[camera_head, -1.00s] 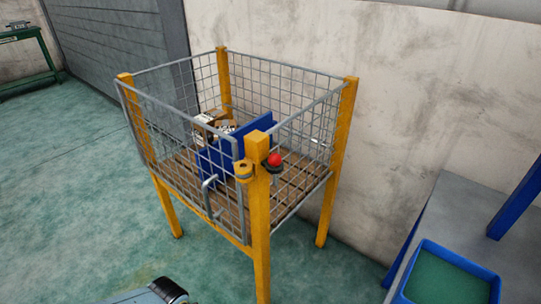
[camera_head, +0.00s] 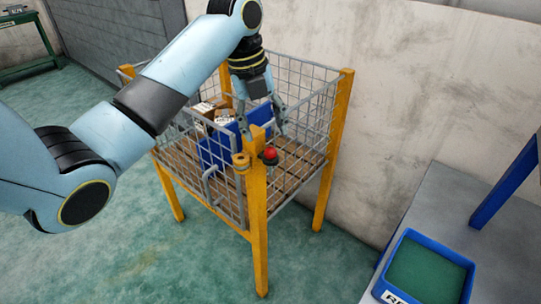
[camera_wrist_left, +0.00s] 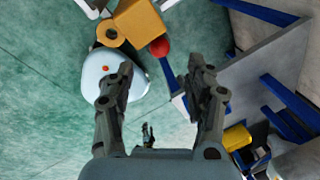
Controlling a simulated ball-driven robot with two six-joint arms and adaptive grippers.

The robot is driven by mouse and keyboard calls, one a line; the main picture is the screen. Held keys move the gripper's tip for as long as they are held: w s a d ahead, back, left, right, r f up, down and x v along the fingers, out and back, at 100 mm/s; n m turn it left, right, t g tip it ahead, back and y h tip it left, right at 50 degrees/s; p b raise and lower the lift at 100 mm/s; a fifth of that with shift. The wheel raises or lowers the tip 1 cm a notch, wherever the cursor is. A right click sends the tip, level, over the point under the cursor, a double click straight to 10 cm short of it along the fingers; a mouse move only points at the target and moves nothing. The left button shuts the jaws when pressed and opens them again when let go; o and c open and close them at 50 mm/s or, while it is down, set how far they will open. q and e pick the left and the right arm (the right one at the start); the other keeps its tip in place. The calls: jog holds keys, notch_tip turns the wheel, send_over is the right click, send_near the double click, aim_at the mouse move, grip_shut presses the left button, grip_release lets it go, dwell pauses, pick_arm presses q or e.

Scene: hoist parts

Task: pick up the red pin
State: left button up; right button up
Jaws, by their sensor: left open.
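The red pin (camera_head: 270,153) shows as a round red head on a dark bracket at the near corner post of the wire cage. Its red head also shows in the left wrist view (camera_wrist_left: 159,46), at the top, beside the yellow post (camera_wrist_left: 138,24). My left gripper (camera_head: 262,122) is open and empty, pointing down above the post and the pin. In the left wrist view, its two fingers (camera_wrist_left: 160,72) stand apart, with the red head beyond the gap between them. The lower part of the pin is hidden.
The cage (camera_head: 335,120) has yellow posts and mesh walls. Inside are a blue panel (camera_head: 213,153) and cardboard boxes (camera_head: 222,117) on a slatted wooden floor. A grey bench (camera_head: 455,190) with a blue tray (camera_head: 466,266) stands at right.

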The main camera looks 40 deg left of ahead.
aim_at(269, 149)
pick_arm(q)
jog(key=f, duration=0.4)
jog(key=w+f, duration=0.1)
jog(key=f, duration=0.1)
jog(key=shift+d, duration=0.35)
jog(key=shift+s, duration=0.1)
jog(key=shift+c, duration=0.3)
grip_shut()
